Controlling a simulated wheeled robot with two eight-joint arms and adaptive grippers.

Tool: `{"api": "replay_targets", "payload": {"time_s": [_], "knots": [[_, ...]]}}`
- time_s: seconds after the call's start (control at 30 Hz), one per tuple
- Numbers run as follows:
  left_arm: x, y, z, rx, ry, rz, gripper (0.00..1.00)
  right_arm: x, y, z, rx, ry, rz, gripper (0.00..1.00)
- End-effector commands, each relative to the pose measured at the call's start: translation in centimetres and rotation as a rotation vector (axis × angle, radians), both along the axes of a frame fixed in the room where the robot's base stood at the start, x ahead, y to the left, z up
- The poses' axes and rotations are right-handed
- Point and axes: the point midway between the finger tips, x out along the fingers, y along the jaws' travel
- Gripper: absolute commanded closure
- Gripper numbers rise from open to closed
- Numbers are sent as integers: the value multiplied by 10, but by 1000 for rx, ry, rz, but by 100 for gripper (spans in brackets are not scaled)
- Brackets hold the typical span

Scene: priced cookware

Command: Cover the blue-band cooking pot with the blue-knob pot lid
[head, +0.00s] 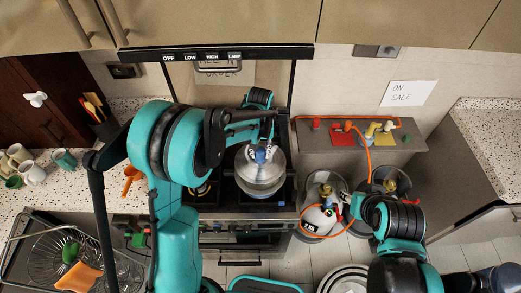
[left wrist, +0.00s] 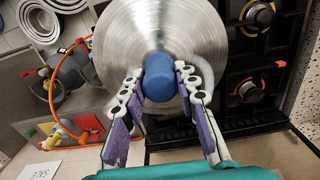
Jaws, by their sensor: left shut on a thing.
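The blue-knob pot lid (left wrist: 112,45) is a round brushed-metal disc with a blue knob (left wrist: 159,78). My left gripper (left wrist: 159,95) is shut on the knob, one finger on each side. In the head view, the left gripper (head: 262,155) is above the stove with the lid (head: 250,172) under it. A silver pot body with a thin bluish line, the blue-band cooking pot (head: 262,190), shows just below the lid. The lid hides most of it, and I cannot tell whether they touch.
The black stove (head: 224,196) has burners beside the pot. Gas cylinders (head: 318,220) with an orange hose stand right of it. A dish rack (head: 50,250) and mugs (head: 33,173) are at left.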

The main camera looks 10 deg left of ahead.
Motion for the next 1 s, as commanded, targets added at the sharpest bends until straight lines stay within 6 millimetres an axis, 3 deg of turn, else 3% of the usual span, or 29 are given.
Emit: {"api": "replay_targets", "payload": {"time_s": [0.17,0.63,1.0], "knots": [[0,0,-2,0,0,0,100,0,0,-6,0,0,0,60],[0,0,-43,0,0,0,100,0,0,-43,0,0,0,60],[0,0,-48,0,0,0,100,0,0,-47,0,0,0,60]]}}
